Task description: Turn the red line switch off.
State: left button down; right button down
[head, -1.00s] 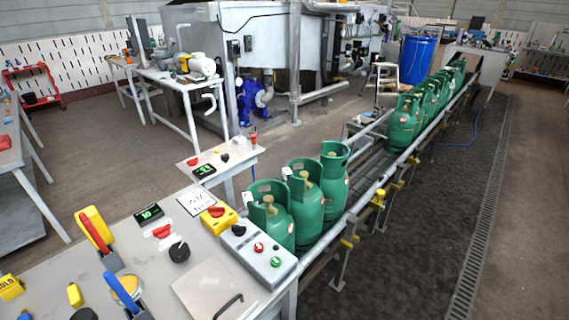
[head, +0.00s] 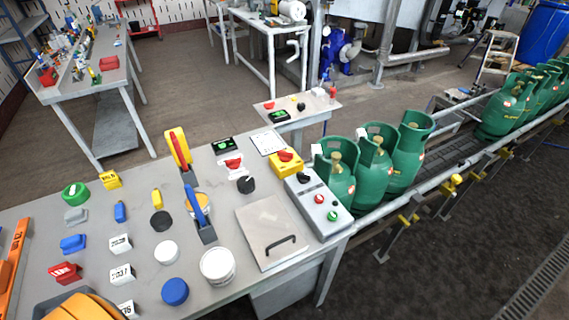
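A yellow box with a red rotary knob (head: 287,160) sits near the right end of the grey workbench in the head view. A red switch knob on a white plate (head: 233,163) lies left of it, with a black knob (head: 246,185) just below. A red lever on a yellow plate (head: 180,149) stands upright further left, beside a blue lever (head: 200,214). I cannot tell which red control is the line switch, nor read its setting.
A grey control box (head: 318,204) with red and green buttons stands at the bench's right edge. Green gas cylinders (head: 375,165) stand on the conveyor behind it. A grey hatch plate (head: 273,235) with a black handle lies in front. Jars, blocks and caps crowd the bench's left.

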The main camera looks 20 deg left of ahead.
aim_at(286, 156)
jog(key=i+l+u, duration=0.35)
jog(key=l, duration=0.3)
jog(key=i+l+u, duration=0.15)
jog(key=i+l, duration=0.1)
jog(key=l, duration=0.1)
